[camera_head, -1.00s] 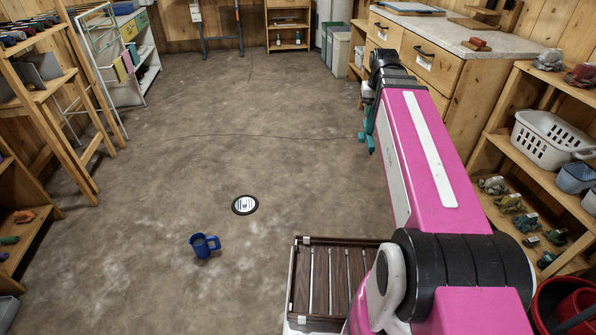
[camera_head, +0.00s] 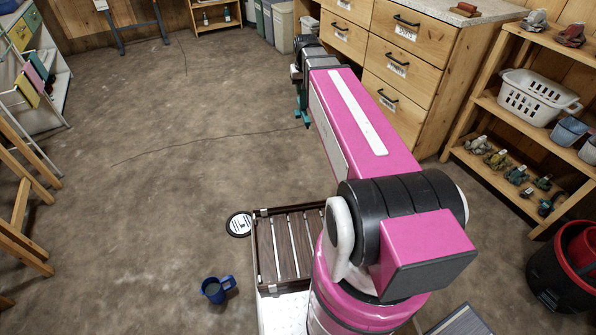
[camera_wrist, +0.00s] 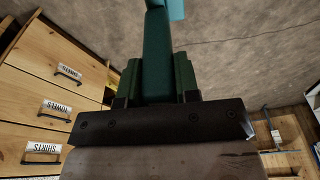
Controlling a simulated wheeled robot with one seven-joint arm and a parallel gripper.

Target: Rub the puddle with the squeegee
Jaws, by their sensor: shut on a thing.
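My gripper (camera_head: 302,98) is at the far end of my outstretched arm, above the floor and left of the drawer cabinet. It is small and partly hidden there by the arm. In the wrist view it is shut on the squeegee (camera_wrist: 160,122). The bar lies across the picture, slightly tilted. I cannot tell whether the squeegee touches anything. No puddle can be made out on the floor (camera_head: 150,200) in either view.
The drawer cabinet (camera_head: 400,70) is right of the gripper. Shelves with a white basket (camera_head: 535,95) and a dark bucket (camera_head: 565,270) are at the right. The middle floor is open.

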